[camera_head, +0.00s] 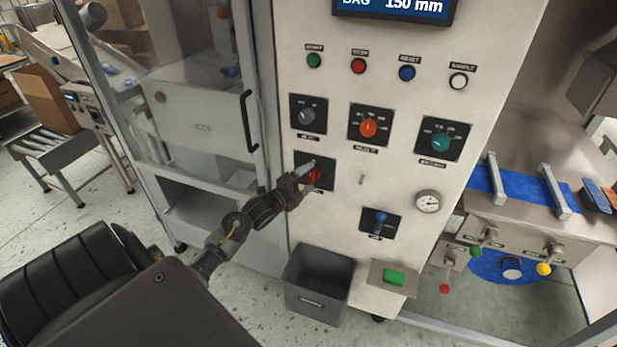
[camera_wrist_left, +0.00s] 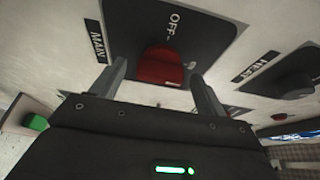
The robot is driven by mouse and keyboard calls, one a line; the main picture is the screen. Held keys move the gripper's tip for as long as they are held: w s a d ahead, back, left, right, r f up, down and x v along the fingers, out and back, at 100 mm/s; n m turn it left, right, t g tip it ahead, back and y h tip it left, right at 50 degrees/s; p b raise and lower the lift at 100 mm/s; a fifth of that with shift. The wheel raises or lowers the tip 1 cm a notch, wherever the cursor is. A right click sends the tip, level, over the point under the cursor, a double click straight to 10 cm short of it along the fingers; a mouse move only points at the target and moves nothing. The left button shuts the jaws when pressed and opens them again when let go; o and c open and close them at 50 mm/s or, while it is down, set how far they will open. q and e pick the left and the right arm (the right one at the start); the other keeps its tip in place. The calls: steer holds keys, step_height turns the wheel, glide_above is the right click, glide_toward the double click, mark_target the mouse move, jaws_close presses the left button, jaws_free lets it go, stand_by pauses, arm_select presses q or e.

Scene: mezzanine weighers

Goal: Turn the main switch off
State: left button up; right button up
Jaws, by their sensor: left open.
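The main switch is a red knob (camera_head: 315,175) on a black square plate, in the left column of the white machine panel. In the left wrist view the red knob (camera_wrist_left: 161,68) sits on its dark plate, with a "MAIN" label beside it and "OFF" printed on the plate. My left gripper (camera_head: 306,178) is at the switch. In the wrist view its two fingers (camera_wrist_left: 158,88) are apart, one on each side of the knob; I cannot tell whether they touch it. The gripper hides part of the plate in the head view. My right gripper is not in view.
Above the switch is a grey heat knob (camera_head: 307,116), which also shows in the wrist view (camera_wrist_left: 291,82). Orange (camera_head: 369,128) and teal (camera_head: 441,141) knobs and a blue-handled switch (camera_head: 381,220) are nearby. A grey bin (camera_head: 318,285) stands below. A door handle (camera_head: 249,120) is left.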

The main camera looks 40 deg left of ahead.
arm_select(q)
steer(key=shift+w, duration=0.35)
steer(key=c, duration=1)
